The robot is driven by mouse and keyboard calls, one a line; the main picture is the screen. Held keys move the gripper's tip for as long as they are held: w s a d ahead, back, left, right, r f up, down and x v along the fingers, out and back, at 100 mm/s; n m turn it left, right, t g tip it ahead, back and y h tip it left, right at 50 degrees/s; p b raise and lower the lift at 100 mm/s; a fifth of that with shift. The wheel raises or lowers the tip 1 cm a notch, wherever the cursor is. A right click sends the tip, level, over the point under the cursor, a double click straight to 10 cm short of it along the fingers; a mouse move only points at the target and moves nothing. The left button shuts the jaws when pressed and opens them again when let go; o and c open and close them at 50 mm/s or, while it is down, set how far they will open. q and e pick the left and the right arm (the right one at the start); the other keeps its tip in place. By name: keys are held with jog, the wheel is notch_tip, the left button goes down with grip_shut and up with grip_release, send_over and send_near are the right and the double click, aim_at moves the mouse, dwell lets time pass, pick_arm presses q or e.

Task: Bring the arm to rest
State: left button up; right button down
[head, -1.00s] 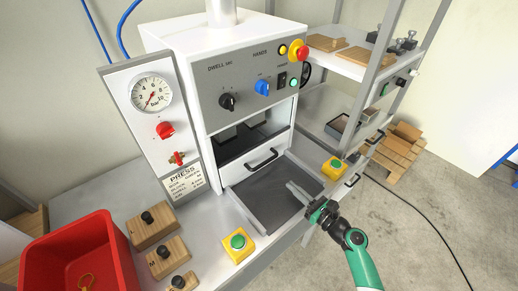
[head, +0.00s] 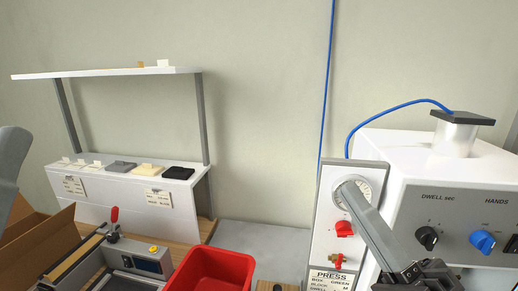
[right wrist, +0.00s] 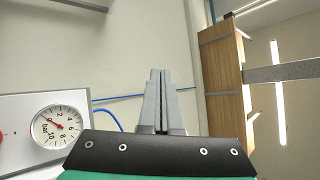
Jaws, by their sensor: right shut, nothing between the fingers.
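My right gripper (head: 352,188) is shut and empty. In the head view its grey fingers point up and to the left, passing in front of the press's pressure gauge (head: 364,190) and partly hiding it. In the right wrist view the two fingers (right wrist: 160,72) lie together with nothing between them, and the gauge (right wrist: 55,127) shows at the lower left. A smooth grey part enters at the left edge of the head view; I cannot tell which part it is. My left gripper does not show.
The white press (head: 450,175) with its knobs stands at the right. A red bin (head: 212,280) is at the bottom middle. A white bench (head: 130,205) with small sheets and an upper shelf (head: 110,72) stands at the back left. A cardboard box (head: 40,240) is in front of it.

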jog(key=s+a+r+n+t, duration=0.1)
jog(key=s+r+n+t, duration=0.1)
jog(key=s+r+n, duration=0.4)
jog(key=s+d+r+n+t+h, duration=0.2)
jog(key=d+r+n+t+h, duration=0.15)
jog(key=d+h, duration=0.45)
notch_tip(320, 180, up, 35)
jog(key=a+h+p, duration=0.1)
jog(key=p, duration=3.4)
jog(key=shift+w+a+n+h, duration=0.3)
jog(key=shift+a+n+h, duration=0.1)
jog(key=shift+n, duration=0.05)
jog(key=shift+f, duration=0.15)
notch_tip(320, 180, down, 22)
jog(key=b, duration=2.2)
